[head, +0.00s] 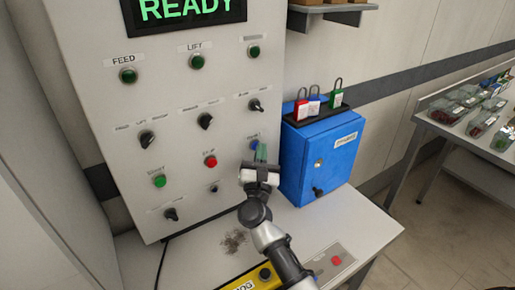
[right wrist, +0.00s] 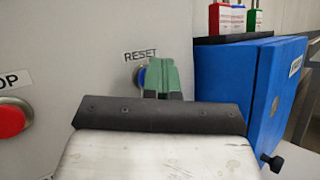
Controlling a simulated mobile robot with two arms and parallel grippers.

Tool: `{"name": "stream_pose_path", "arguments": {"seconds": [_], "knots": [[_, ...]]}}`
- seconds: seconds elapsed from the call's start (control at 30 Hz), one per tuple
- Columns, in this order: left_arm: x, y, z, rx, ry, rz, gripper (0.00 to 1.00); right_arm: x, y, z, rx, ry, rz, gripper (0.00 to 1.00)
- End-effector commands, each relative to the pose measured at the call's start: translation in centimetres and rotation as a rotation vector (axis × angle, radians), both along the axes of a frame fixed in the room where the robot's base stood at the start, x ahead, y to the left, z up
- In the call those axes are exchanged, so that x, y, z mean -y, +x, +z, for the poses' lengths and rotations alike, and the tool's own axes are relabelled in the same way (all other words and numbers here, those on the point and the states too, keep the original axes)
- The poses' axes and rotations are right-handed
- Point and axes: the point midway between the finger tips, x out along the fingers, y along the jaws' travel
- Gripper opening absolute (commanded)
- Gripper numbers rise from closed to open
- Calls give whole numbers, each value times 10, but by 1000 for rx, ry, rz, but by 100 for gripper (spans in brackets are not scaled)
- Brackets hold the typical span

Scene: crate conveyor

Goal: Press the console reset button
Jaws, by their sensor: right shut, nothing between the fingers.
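The console (head: 100,70) is a light grey upright panel with a lit READY display (head: 190,8). Its blue reset button (head: 254,144) sits at the panel's lower right; in the right wrist view the button (right wrist: 140,77) shows under the RESET label, partly hidden by my fingers. My right gripper (head: 261,153) is shut and empty, its green fingertips (right wrist: 162,75) in front of the button's right part. I cannot tell whether they touch it. My left gripper is not in view.
A red stop button (head: 210,161) and a green start button (head: 159,181) are left of the reset button. A blue box (head: 320,155) with several padlocks on top stands close at the right. A yellow box (head: 250,283) lies on the table in front.

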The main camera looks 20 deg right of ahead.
Motion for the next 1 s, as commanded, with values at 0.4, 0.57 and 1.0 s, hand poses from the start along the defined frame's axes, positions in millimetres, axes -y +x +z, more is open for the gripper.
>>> {"name": "stream_pose_path", "arguments": {"seconds": [0.4, 0.57, 1.0], "knots": [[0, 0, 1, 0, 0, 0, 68, 1, -4, 0, -1, 0, 1, 0], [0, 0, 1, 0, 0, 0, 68, 2, -13, 0, -1, 0, 1, 0], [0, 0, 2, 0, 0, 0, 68, 3, -19, 0, -1, 0, 0, 0]]}}
